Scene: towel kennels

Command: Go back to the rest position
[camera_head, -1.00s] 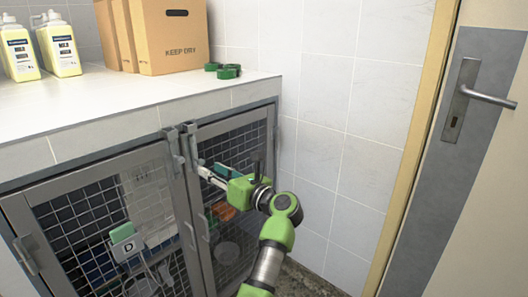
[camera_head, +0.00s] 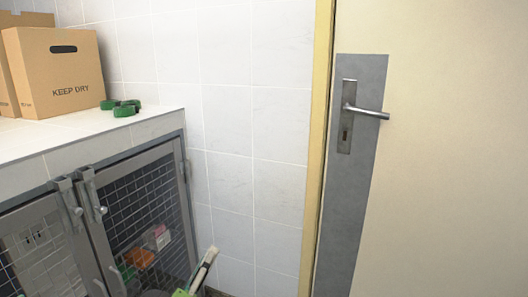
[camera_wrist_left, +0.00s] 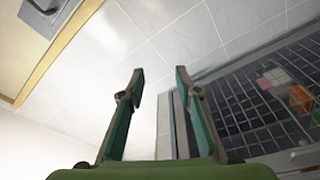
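My left gripper (camera_head: 204,268) shows at the bottom of the head view, in front of the tiled wall and just right of the mesh kennel door (camera_head: 140,205). In the left wrist view its two fingers (camera_wrist_left: 160,78) stand apart with nothing between them, so it is open and empty. It appears clear of the door. My right gripper is in neither view.
Metal latches (camera_head: 77,197) sit at the top where the kennel doors meet. Orange, pink and green items show behind the mesh. A cardboard box (camera_head: 62,75) and green rings (camera_head: 121,107) lie on the counter. A door with a handle (camera_head: 366,112) stands at right.

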